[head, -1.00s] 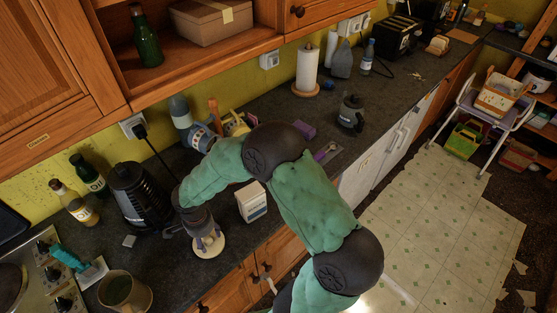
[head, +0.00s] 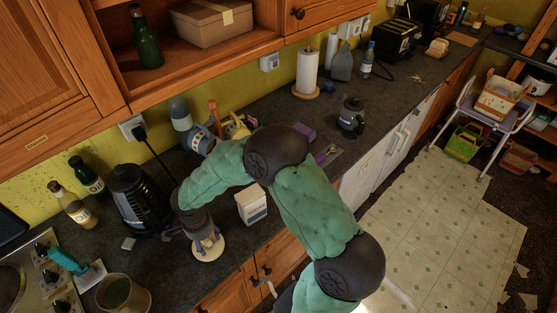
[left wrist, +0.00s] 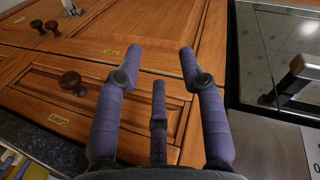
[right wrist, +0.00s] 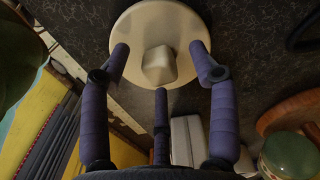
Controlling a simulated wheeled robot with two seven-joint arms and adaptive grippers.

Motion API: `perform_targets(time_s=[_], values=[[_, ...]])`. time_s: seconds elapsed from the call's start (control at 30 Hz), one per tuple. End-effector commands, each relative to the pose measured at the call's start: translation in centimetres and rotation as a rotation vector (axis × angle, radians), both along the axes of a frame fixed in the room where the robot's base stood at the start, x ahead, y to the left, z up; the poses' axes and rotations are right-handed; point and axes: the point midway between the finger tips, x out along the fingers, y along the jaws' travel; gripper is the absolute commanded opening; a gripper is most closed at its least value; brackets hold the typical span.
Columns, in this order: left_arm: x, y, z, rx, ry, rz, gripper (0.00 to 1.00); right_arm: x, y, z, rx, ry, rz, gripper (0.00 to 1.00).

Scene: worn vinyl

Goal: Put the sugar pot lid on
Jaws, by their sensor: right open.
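The cream round lid with a blunt knob (right wrist: 160,66) lies flat on the dark worktop; it also shows in the head view (head: 207,255). My right gripper (right wrist: 159,52) is open and points down over it. Its fingers are on either side of the knob, with nothing held between them. In the head view my right gripper (head: 209,246) hides part of the lid. An open brown pot (head: 123,295) stands at the bottom left and may be the sugar pot. My left gripper (left wrist: 160,65) is open and empty in front of wooden cabinet fronts, outside the head view.
A black kettle-like appliance (head: 137,197) stands left of my right gripper. A white carton (head: 251,207) stands close to its right. Bottles (head: 78,208) and a hob (head: 40,275) are farther left. Some bare worktop lies between the lid and the brown pot.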

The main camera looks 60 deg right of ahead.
Motion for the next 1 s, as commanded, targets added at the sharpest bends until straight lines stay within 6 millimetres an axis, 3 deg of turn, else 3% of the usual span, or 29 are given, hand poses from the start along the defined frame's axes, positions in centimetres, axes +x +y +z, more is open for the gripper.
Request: perform_targets(time_s=[0.07,0.27,0.57,1.0], values=[[0.0,0.0,0.0,0.0,0.0,0.0,0.4,0.0,0.0,0.0,0.0,0.0,0.0,0.61],[0.0,0.0,0.0,0.0,0.0,0.0,0.4,0.0,0.0,0.0,0.0,0.0,0.0,0.05],[0.0,0.0,0.2,0.0,0.0,0.0,0.4,0.0,0.0,0.4,0.0,-0.001,0.0,0.03],[0.0,0.0,1.4,0.0,0.0,0.0,0.4,0.0,0.0,2.6,0.0,0.0,0.0,0.03]])
